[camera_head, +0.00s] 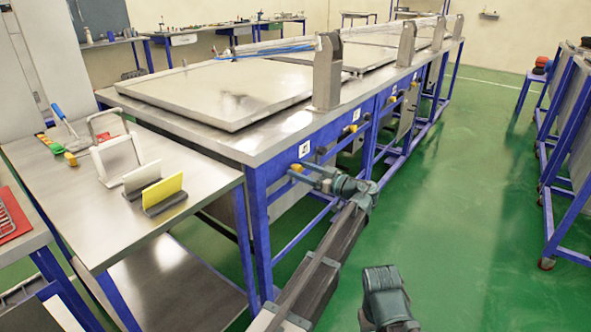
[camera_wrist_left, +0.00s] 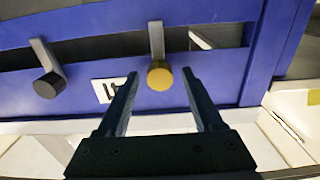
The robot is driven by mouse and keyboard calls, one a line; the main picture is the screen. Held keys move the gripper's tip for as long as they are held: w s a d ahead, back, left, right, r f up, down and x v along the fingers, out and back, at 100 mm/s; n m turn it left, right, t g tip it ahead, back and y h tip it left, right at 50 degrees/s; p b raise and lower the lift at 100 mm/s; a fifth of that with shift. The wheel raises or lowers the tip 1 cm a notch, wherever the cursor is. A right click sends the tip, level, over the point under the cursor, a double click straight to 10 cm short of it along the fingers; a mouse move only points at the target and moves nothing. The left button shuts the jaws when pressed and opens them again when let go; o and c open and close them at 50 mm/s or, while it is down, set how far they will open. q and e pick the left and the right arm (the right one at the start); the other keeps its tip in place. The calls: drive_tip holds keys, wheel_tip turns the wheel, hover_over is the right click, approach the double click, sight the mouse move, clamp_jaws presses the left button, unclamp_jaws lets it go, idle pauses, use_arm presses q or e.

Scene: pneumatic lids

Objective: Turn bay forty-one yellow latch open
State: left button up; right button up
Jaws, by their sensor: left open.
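The yellow latch (camera_head: 296,168) is on the blue front rail of the near bench, below a white number label (camera_head: 304,149). In the left wrist view the latch shows as a round yellow knob (camera_wrist_left: 160,76) on a grey lever. My left gripper (camera_head: 308,173) is open right in front of it. In the wrist view the fingers (camera_wrist_left: 162,85) are spread, with the knob between and just beyond their tips, and no contact can be made out. The label (camera_wrist_left: 106,90) is partly behind the left finger, so its number is not fully readable.
A black knob (camera_wrist_left: 48,84) on a similar lever sits left of the yellow one. Further yellow latches (camera_head: 356,115) run along the bench. A side table (camera_head: 100,225) with upright plates stands at left. The green floor (camera_head: 450,230) to the right is clear.

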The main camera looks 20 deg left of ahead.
use_arm(q)
clamp_jaws()
drive_tip(key=shift+m, duration=0.3)
drive_tip(key=m, duration=0.8)
drive_tip(key=shift+w+d+m, duration=0.1)
drive_tip(key=shift+m, duration=0.2)
drive_tip(key=m, duration=0.4)
drive_tip(key=shift+f, duration=0.1)
drive_tip(key=m, duration=0.4)
drive_tip(key=shift+f+m, duration=0.1)
drive_tip(key=shift+m, duration=0.4)
